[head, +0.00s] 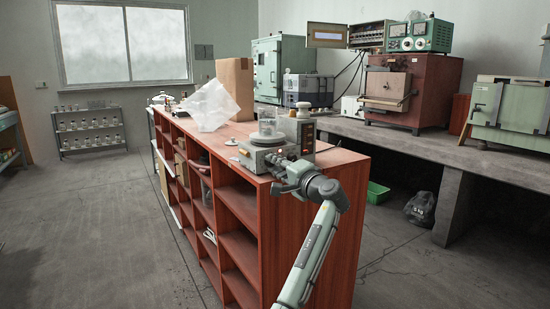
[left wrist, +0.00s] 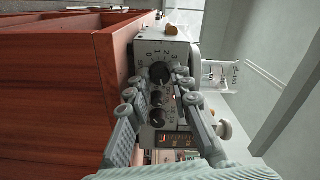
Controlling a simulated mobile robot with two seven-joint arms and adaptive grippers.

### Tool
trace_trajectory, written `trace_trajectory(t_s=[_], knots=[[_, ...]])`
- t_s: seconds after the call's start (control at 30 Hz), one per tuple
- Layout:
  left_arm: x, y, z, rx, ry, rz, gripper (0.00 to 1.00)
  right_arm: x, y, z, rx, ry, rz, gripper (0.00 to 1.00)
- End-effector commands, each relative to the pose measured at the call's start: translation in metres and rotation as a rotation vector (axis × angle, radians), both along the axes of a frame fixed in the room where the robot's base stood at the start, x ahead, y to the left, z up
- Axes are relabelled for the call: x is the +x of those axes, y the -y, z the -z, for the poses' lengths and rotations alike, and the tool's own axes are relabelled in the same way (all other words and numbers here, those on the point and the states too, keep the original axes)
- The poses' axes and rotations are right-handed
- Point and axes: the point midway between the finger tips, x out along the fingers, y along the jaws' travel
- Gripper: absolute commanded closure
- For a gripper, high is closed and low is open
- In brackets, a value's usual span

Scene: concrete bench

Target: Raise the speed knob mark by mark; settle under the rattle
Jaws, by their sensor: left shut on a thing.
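A grey stirrer unit (head: 258,158) sits on the near end of the red shelf top, with a clear glass beaker (head: 267,127) on it. In the left wrist view its front panel (left wrist: 147,52) appears turned sideways. The black speed knob (left wrist: 159,73) has printed marks, with 0, 1, 2 and 3 readable; its exact setting is too small to tell. My left gripper (head: 287,178) is at the panel. In the left wrist view its fingers (left wrist: 158,80) stand on both sides of the speed knob, shut on it. What is inside the beaker is unclear. My right gripper is not in view.
A clear plastic bag (head: 208,108) and cardboard box (head: 234,85) stand farther back.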

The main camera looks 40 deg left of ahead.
Motion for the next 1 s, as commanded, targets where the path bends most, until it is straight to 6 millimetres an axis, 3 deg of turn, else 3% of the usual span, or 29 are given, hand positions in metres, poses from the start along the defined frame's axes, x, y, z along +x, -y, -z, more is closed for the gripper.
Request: trace_trajectory(t_s=[0.37, 0.4, 0.57, 0.87, 1.0], knots=[[0.000, 0.000, 0.000, 0.010, -0.021, 0.001, 1.00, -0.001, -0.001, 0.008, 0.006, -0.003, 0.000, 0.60], [0.000, 0.000, 0.000, 0.010, -0.021, 0.001, 0.78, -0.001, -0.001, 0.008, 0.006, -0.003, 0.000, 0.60], [0.000, 0.000, 0.000, 0.010, -0.020, 0.001, 0.58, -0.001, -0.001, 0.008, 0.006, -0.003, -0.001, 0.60], [0.000, 0.001, 0.000, 0.009, -0.020, 0.001, 0.58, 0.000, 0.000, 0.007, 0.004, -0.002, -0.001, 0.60], [-0.004, 0.013, 0.001, 0.010, -0.021, 0.003, 0.58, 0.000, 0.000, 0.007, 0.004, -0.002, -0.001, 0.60]])
